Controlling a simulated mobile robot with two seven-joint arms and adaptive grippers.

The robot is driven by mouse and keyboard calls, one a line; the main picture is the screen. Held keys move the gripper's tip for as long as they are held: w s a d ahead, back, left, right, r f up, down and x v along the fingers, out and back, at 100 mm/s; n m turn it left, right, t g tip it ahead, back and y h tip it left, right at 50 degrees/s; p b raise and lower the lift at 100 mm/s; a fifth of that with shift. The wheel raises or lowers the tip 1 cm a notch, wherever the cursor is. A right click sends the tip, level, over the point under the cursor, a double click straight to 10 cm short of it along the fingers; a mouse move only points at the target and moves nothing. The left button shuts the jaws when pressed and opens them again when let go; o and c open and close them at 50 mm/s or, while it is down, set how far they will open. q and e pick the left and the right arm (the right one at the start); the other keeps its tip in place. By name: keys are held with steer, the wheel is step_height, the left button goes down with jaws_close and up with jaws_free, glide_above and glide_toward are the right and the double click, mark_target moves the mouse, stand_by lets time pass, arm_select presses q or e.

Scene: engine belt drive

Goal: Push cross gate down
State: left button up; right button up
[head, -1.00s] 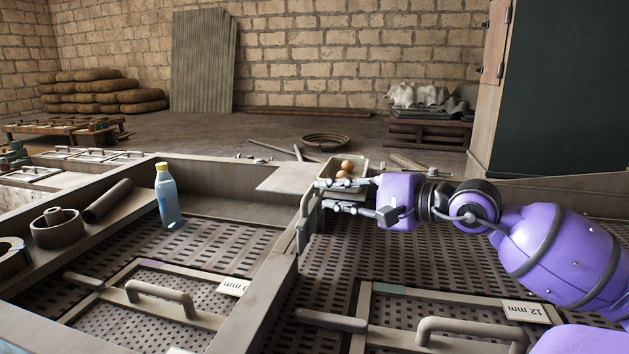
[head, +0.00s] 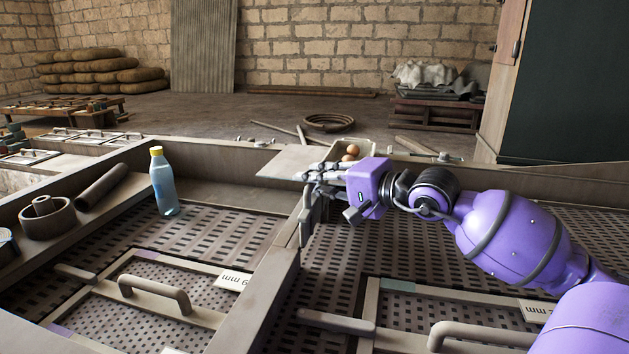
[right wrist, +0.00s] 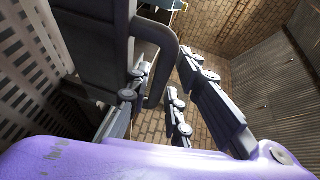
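The cross gate (head: 306,224) is a narrow upright grey plate at the far end of the divider between the two perforated beds. In the right wrist view its dark curved handle (right wrist: 168,52) stands out from a dark upright frame. My right gripper (head: 318,180) is at the gate's upper part, reaching in from the right. In the right wrist view the fingers of my right gripper (right wrist: 172,98) are spread apart, with the handle close beside them. I cannot tell whether they touch it. My left gripper is not in view.
A blue bottle (head: 164,184) stands on the left bed. A tray (head: 364,146) with brown eggs is just behind my right gripper. Framed screens with handles (head: 154,292) lie in both beds. A pipe (head: 102,186) and rings (head: 48,218) lie on the left ledge.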

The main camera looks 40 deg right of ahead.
steer(key=shift+w+a, duration=0.1)
steer(key=shift+w, duration=0.15)
jaws_close()
steer(key=shift+f, duration=0.1)
